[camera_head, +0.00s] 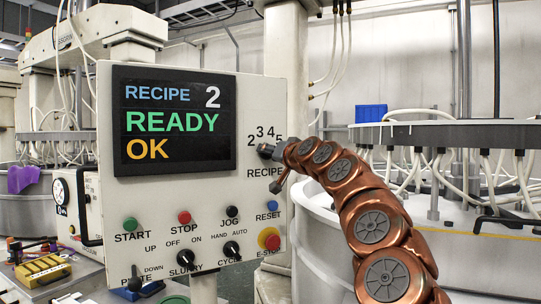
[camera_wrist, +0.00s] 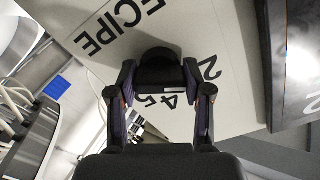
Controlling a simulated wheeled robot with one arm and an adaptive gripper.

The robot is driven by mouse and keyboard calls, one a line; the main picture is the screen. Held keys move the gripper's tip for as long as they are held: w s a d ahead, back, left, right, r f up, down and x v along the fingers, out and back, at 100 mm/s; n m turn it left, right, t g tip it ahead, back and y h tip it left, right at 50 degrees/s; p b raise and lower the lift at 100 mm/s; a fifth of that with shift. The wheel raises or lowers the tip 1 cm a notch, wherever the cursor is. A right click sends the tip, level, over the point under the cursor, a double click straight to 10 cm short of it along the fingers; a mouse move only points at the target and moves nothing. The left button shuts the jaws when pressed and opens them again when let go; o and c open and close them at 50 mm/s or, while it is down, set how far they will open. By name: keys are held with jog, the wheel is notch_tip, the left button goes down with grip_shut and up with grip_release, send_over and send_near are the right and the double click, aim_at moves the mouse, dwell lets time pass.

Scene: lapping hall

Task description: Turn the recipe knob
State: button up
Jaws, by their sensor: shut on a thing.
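The black recipe knob (camera_wrist: 160,66) sits on the light control panel (camera_head: 220,225), above the "RECIPE" label and beside the numbers 2, 3, 4 and 5. My gripper (camera_wrist: 160,76) is shut on the knob, with one finger on each side of it in the wrist view. In the head view my gripper (camera_head: 276,151) reaches the panel's right side from the right and covers most of the knob. Which number the knob points to is hidden. The panel's dark display (camera_head: 178,122) reads "RECIPE 2", "READY" and "OK".
Below the knob are the blue reset button (camera_head: 273,206) and the red e-stop (camera_head: 271,241) on yellow. A green start button (camera_head: 130,224), red stop button (camera_head: 184,217) and several black selectors sit lower on the panel. A large white machine (camera_head: 320,235) stands to the right.

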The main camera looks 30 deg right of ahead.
jog(key=o, duration=1.2)
jog(key=shift+c, duration=0.2)
jog(key=shift+s, duration=0.1)
jog(key=s, duration=1.2)
jog(key=shift+a, duration=0.4)
jog(key=shift+w, duration=0.1)
